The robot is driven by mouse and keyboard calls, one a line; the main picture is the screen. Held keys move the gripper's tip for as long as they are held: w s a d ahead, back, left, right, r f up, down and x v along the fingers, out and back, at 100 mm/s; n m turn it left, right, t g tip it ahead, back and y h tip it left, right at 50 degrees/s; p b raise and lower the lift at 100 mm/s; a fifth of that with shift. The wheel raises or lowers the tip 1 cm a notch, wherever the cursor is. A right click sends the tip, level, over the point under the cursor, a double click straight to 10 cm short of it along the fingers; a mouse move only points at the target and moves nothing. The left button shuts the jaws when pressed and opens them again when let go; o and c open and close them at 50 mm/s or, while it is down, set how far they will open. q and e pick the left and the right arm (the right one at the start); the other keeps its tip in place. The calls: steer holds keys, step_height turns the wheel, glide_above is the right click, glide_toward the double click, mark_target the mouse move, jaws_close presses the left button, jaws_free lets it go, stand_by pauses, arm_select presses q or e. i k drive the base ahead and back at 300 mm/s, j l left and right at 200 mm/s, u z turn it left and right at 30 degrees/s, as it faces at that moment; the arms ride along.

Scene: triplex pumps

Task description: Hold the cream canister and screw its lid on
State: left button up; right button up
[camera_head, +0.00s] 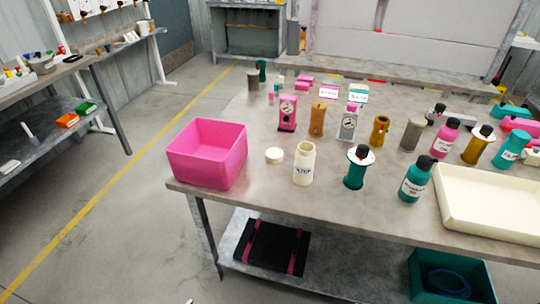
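The cream canister (303,166) stands upright and open-topped near the front edge of the table, with dark lettering on its side. A round cream lid (274,155) lies flat on the table just left of the canister, apart from it. Neither of my grippers shows clearly in the head view. Only a tiny pale tip is at the bottom edge, and I cannot tell what it is.
A pink bin (208,155) stands left of the lid at the table corner. A teal bottle with a white disc (355,170) stands right of the canister, then a teal labelled bottle (415,181) and a cream tray (490,207). Several bottles and small machines stand behind.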

mark_target(305, 154)
steer(key=j+z, duration=0.25)
steer(key=j, duration=0.7)
steer(key=j+z, duration=0.25)
steer(key=j, duration=0.7)
steer(key=j+z, duration=0.25)
steer(key=j, duration=0.7)
